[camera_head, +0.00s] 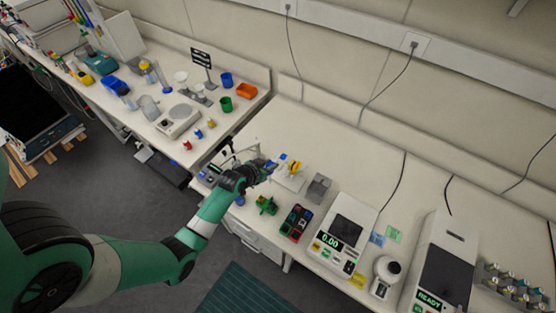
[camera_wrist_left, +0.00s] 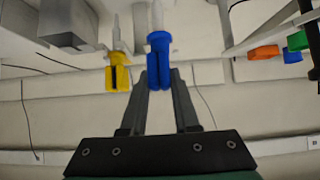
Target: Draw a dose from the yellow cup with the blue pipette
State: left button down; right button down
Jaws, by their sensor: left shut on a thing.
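My left gripper (camera_head: 266,168) is over the front bench, shut on the blue pipette (camera_wrist_left: 159,65). In the wrist view the fingers (camera_wrist_left: 160,90) close around its blue body, and its pale tip points away from them. In the head view only a bit of blue (camera_head: 270,163) shows at the gripper. A yellow pipette (camera_wrist_left: 118,72) is beside it, apart from the fingers; it also shows in the head view (camera_head: 294,166). No yellow cup is clearly identifiable; a small yellow thing (camera_head: 211,123) sits on the left bench. My right gripper is not in view.
A grey box (camera_head: 318,188), a green holder (camera_head: 267,205) and a dark block (camera_head: 296,222) stand near the gripper. A balance (camera_head: 342,235) is to the right.

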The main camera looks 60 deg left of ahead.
pick_arm(q)
jog(key=shift+r+p, duration=1.5)
jog(key=shift+r, duration=0.05)
jog(key=c, duration=1.4)
grip_release()
grip_shut()
